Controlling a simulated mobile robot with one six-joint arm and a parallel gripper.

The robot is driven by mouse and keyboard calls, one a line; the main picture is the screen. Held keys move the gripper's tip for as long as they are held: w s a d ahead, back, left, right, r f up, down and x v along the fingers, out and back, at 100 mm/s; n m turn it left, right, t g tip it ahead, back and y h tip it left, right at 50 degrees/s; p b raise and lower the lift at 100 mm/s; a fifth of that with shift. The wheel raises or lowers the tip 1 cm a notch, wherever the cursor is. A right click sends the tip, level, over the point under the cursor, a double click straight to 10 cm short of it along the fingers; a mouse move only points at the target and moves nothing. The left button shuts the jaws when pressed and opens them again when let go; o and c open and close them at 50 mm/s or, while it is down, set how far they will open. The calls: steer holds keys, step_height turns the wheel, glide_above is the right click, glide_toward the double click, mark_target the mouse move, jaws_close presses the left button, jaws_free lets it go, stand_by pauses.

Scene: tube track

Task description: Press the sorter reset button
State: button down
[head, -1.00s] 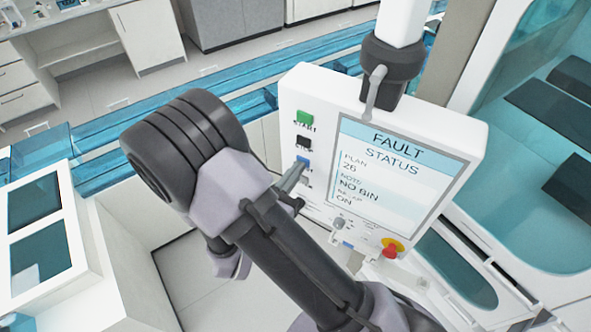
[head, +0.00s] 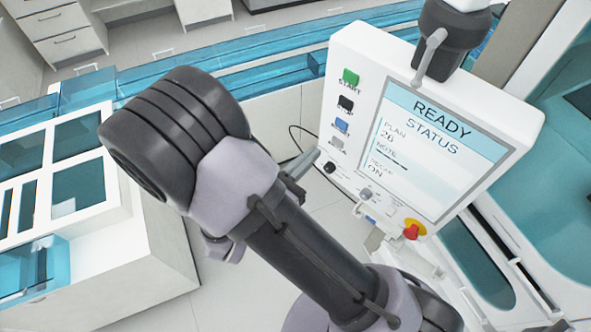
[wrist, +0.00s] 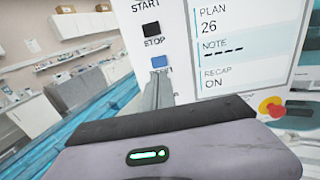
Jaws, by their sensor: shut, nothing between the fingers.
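The white control panel (head: 437,48) stands right of my arm in the head view. Its screen (head: 425,158) reads READY STATUS, plan 26, with dashes under NOTE. The blue button (head: 341,126) is third down the button column, under the green START button (head: 351,76) and the black STOP button (head: 346,103). My gripper (head: 308,162) is shut and empty, its tips apart from the panel, left of and below the blue button. In the wrist view the blue button (wrist: 159,62) shows just above my fingertips (wrist: 160,85), which partly cover its label.
A red emergency knob on a yellow base (head: 413,230) sits at the panel's lower edge. A grey button (head: 336,144) and small knobs lie below the blue one. A white cabinet (head: 150,240) stands at left, with blue track (head: 270,75) behind.

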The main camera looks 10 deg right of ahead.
steer(key=v, duration=0.4)
stand_by(0.3)
steer(key=shift+w+f, duration=0.1)
